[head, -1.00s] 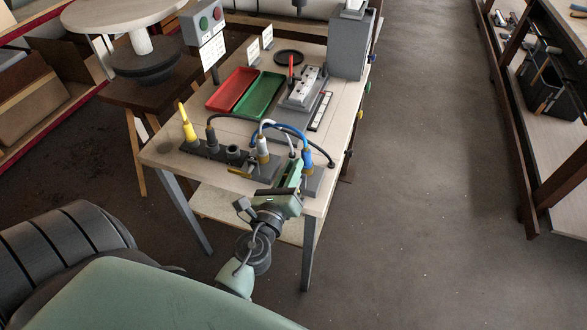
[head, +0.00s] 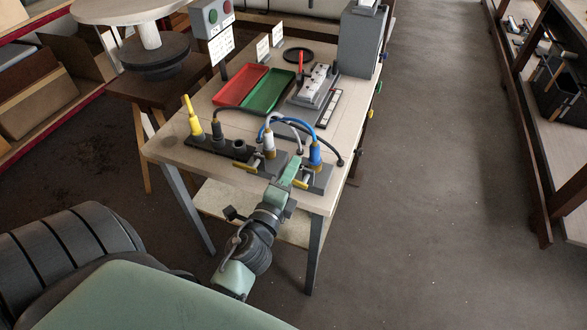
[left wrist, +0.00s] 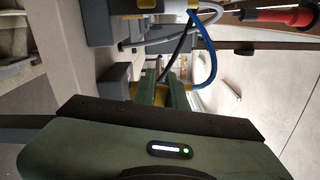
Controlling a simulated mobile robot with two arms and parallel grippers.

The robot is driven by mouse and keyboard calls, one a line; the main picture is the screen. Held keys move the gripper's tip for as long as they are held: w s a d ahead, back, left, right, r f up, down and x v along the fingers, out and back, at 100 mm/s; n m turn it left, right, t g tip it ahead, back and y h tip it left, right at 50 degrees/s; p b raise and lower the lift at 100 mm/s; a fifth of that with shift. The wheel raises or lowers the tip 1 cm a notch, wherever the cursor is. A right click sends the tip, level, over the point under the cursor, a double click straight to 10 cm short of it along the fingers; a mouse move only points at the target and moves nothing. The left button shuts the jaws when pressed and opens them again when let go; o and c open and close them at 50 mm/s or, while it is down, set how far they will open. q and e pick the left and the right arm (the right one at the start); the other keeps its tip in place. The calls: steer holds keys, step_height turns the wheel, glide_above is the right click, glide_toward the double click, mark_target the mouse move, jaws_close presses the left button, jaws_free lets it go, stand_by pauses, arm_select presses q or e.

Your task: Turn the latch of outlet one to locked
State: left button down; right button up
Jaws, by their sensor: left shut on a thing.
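Two dark outlet blocks stand at the near edge of the workbench. One holds a white plug (head: 268,146) and has a gold latch (head: 245,167) pointing left. The other, to its right, holds a blue plug (head: 315,156), and its gold latch (head: 299,183) shows beside my gripper. My left gripper (head: 292,170) is shut at this right-hand latch, its green fingers covering part of it. In the left wrist view, the fingers (left wrist: 165,93) are close together, with gold next to them. I cannot read which outlet is one. My right gripper is not in view.
A yellow plug (head: 193,116) and a black-cabled plug stand in a dark holder to the left. Blue, grey and black cables arch just behind the latches. Red (head: 240,88) and green (head: 265,96) trays lie farther back. The floor at right is clear.

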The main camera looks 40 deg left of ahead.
arm_select(q)
steer(key=shift+f+n, duration=0.45)
steer(key=shift+n, duration=0.65)
steer(key=c, duration=1.4)
jaws_free()
steer(key=shift+c, duration=0.2)
steer(key=shift+s+a, duration=0.1)
